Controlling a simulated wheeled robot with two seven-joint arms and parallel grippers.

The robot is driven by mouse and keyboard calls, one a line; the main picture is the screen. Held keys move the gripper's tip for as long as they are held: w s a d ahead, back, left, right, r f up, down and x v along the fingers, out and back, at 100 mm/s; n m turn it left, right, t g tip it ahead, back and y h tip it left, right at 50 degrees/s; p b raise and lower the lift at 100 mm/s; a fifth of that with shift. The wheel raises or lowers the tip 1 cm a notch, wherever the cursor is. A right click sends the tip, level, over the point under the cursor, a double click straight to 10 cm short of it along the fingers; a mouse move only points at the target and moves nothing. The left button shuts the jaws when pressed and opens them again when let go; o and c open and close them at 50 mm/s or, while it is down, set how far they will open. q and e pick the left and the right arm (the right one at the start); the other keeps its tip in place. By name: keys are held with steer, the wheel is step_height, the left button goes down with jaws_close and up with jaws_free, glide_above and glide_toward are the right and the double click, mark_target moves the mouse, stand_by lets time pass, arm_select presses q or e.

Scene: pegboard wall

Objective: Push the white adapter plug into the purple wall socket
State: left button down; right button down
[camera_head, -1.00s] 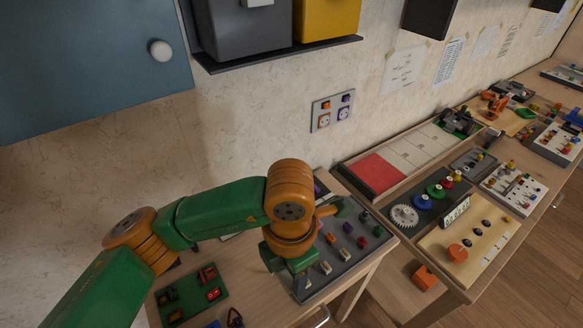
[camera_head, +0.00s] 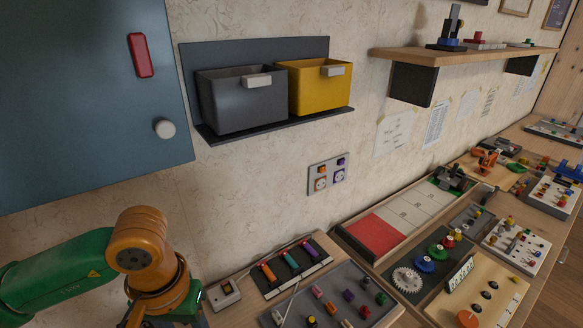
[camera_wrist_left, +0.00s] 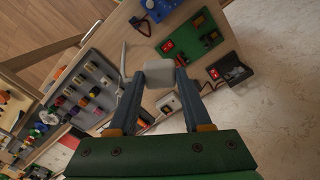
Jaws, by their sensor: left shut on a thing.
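The white adapter plug (camera_wrist_left: 158,73) is between the fingertips of my left gripper (camera_wrist_left: 158,84) in the left wrist view, held above the bench. In the head view my left arm is at the lower left, and its fingertips are out of the picture. My left gripper is well to the left of and below the plate. My right gripper is not in view.
Grey and yellow bins (camera_head: 320,90) hang on a rack above the plate. A blue cabinet (camera_head: 90,90) is at the left. Boards with coloured parts (camera_head: 345,295) and a red-and-white tray (camera_head: 377,238) lie on benches below. The wall around the plate is clear.

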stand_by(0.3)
arm_select(q)
steer(key=s+d+r+m, duration=0.2)
steer(key=d+r+m, duration=0.4)
steer(key=d+m, duration=0.2)
steer(key=d, duration=0.2)
steer(key=shift+d+r, duration=0.3)
steer(key=shift+d, duration=0.05)
steer(key=d+f+m, duration=0.1)
steer(key=m, duration=0.1)
steer(key=w+d+f+m, duration=0.1)
steer(key=d+f+m, duration=0.1)
steer(key=shift+w+d+f+m, duration=0.1)
steer(key=shift+w+f+m, duration=0.05)
steer(key=shift+m, duration=0.15)
steer(key=s+a+r+n, duration=0.1)
steer(key=a+r+n, duration=0.5)
steer(key=n, duration=0.2)
steer(key=shift+s+a+r, duration=0.15)
steer(key=shift+a+r, duration=0.1)
steer(key=shift+r, duration=0.05)
